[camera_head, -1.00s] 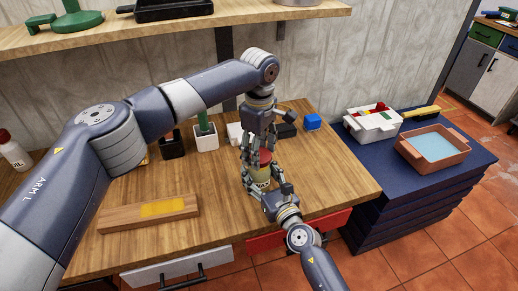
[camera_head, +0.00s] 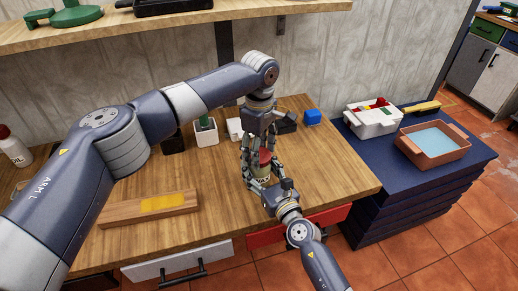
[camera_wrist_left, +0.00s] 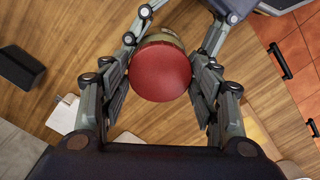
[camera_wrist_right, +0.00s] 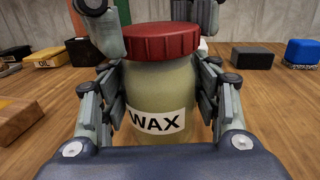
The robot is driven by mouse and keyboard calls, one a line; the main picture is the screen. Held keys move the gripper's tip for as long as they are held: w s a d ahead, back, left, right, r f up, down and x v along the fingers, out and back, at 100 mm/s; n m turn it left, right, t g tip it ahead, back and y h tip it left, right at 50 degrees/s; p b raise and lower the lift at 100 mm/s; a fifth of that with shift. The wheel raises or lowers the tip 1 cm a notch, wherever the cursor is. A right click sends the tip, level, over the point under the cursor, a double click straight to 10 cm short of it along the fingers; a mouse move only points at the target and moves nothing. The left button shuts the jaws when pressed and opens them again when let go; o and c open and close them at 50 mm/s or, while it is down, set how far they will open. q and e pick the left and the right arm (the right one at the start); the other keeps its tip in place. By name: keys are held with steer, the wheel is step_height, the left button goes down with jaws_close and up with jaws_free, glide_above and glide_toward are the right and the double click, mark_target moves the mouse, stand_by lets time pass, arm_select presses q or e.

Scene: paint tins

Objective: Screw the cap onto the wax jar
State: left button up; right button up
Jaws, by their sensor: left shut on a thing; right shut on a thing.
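The wax jar (camera_wrist_right: 160,100) stands upright, pale, with a white WAX label; in the head view it is largely hidden by the grippers. The red cap (camera_wrist_right: 160,42) sits level on the jar's mouth; it also shows from above in the left wrist view (camera_wrist_left: 160,72). My left gripper (camera_head: 258,152) comes from above, its fingers on both sides of the cap, shut on it. My right gripper (camera_head: 264,188) comes from the front, shut around the jar's body. Whether the threads are engaged cannot be seen.
A wooden block with a yellow top (camera_head: 160,204) lies on the bench at left. Behind stand a white pot (camera_head: 206,135) and a blue block (camera_head: 312,117). A white bin (camera_head: 370,122) and a copper tray (camera_head: 436,158) stand on the navy cabinet. A shelf hangs above.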

arm_select(q)
steer(key=shift+f, duration=0.35)
